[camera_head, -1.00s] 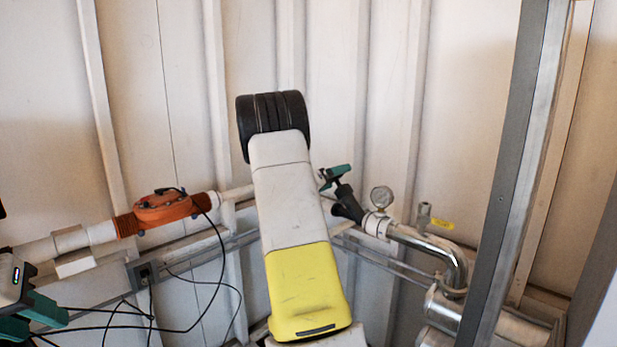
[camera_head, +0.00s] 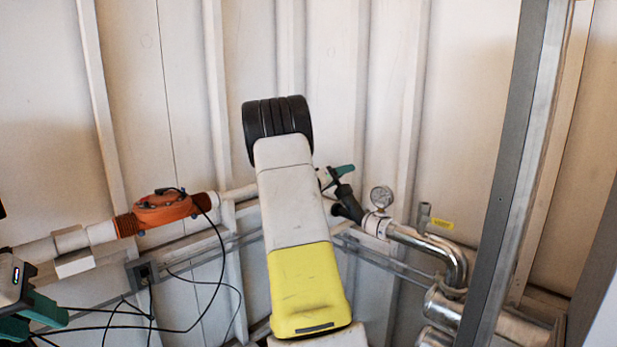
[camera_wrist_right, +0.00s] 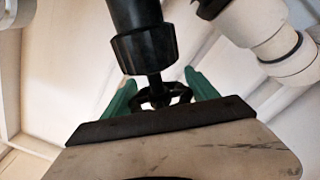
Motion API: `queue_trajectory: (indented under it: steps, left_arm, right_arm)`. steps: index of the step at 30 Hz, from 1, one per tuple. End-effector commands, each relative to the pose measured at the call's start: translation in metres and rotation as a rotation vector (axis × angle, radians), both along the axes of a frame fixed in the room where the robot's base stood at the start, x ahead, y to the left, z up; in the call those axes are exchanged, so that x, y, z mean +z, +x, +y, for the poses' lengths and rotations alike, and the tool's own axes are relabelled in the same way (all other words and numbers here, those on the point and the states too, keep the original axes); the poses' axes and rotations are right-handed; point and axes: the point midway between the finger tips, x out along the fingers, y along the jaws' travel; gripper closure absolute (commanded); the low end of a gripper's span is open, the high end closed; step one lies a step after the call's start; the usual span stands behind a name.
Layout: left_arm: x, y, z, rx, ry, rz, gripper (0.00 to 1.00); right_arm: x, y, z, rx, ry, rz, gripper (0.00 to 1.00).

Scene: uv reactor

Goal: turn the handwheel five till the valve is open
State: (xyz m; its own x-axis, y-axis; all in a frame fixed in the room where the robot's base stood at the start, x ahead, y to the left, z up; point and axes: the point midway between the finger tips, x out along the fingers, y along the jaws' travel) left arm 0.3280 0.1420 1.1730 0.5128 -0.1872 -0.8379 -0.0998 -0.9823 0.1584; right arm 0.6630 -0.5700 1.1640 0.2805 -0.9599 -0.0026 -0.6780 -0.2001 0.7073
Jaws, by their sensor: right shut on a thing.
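The handwheel (camera_wrist_right: 178,93) is a small dark spoked wheel on a black stem, below the black valve body (camera_wrist_right: 145,50) in the right wrist view. My right gripper (camera_wrist_right: 159,82) has its green fingers on both sides of the wheel and is shut on it. In the head view, the black valve body (camera_head: 348,204) shows on the pipe, and a green finger of my right gripper (camera_head: 338,173) is at its upper end. My forearm hides part of that gripper, and the wheel is not clear there. My left gripper (camera_head: 42,322) is at the lower left, its green fingers apart and empty.
An orange device (camera_head: 163,210) sits on the white pipe at left, with black cables hanging below it. A pressure gauge (camera_head: 381,197) stands just right of the valve. A metal elbow pipe (camera_head: 455,262) and a grey upright post (camera_head: 510,190) are further right.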

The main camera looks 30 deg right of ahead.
Motion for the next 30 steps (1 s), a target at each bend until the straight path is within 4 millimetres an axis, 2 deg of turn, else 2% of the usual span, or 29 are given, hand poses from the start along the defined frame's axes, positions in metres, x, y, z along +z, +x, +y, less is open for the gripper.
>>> queue_trajectory:
  steps: [11, 30]
  left_arm:
    - [0.0, 0.0, 0.0, 0.0, 0.0, 0.0, 0.64]
    - [0.0, 0.0, 0.0, 0.0, 0.0, 0.0, 0.64]
  right_arm:
    - [-0.001, 0.001, 0.0, 0.105, 0.104, 0.026, 0.73]
    - [-0.011, 0.01, 0.009, 0.506, 0.486, 0.138, 0.73]
